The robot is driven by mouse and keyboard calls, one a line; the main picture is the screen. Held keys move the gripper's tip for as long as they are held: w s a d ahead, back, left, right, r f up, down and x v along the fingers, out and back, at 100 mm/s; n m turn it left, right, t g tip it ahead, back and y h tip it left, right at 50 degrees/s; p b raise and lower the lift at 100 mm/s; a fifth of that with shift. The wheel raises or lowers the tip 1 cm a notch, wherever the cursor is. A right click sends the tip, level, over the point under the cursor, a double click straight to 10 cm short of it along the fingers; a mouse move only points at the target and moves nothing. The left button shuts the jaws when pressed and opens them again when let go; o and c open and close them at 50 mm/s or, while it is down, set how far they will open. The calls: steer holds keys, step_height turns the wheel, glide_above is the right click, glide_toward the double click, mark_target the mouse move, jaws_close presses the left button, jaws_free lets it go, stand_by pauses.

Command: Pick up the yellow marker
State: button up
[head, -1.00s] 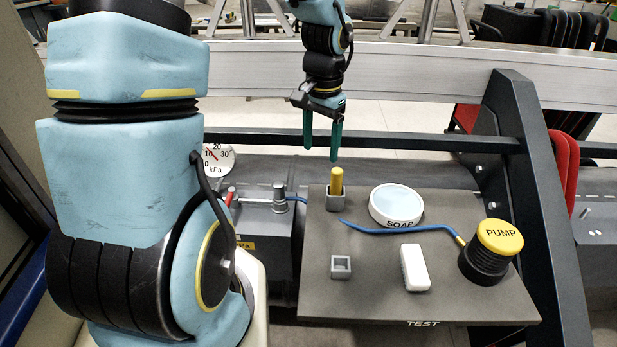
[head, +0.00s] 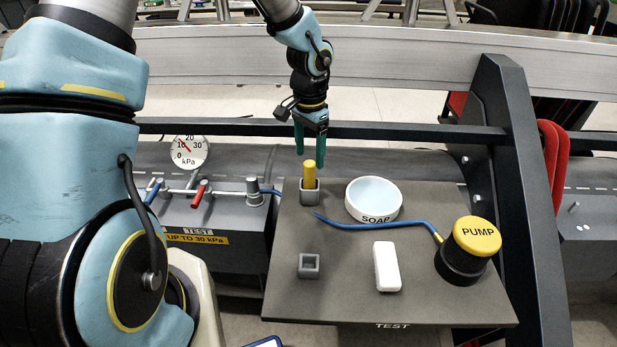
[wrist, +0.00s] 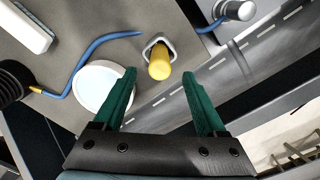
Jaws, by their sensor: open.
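The yellow marker (head: 309,174) stands upright in a small grey square holder (head: 309,193) near the back left of the grey test board (head: 345,305). In the wrist view the marker (wrist: 159,64) shows end-on in its holder, ahead of the fingertips and roughly between their lines. My gripper (head: 309,150) has green fingers pointing down, just above and behind the marker in the head view. It is open and empty; the wrist view shows the two fingers (wrist: 159,75) wide apart. I cannot tell the exact height gap to the marker.
On the board are a white soap dish (head: 374,201), a blue hose (head: 385,225), a white block (head: 386,267), an empty grey holder (head: 309,266) and a yellow-topped pump (head: 468,250). A gauge (head: 188,152) and valves stand left. A dark frame post (head: 520,200) rises right.

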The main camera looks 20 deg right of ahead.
mark_target(310, 163)
step_height(310, 163, down, 5)
steer(key=shift+f+p, duration=0.1)
steer(key=shift+p, duration=0.5)
jaws_close()
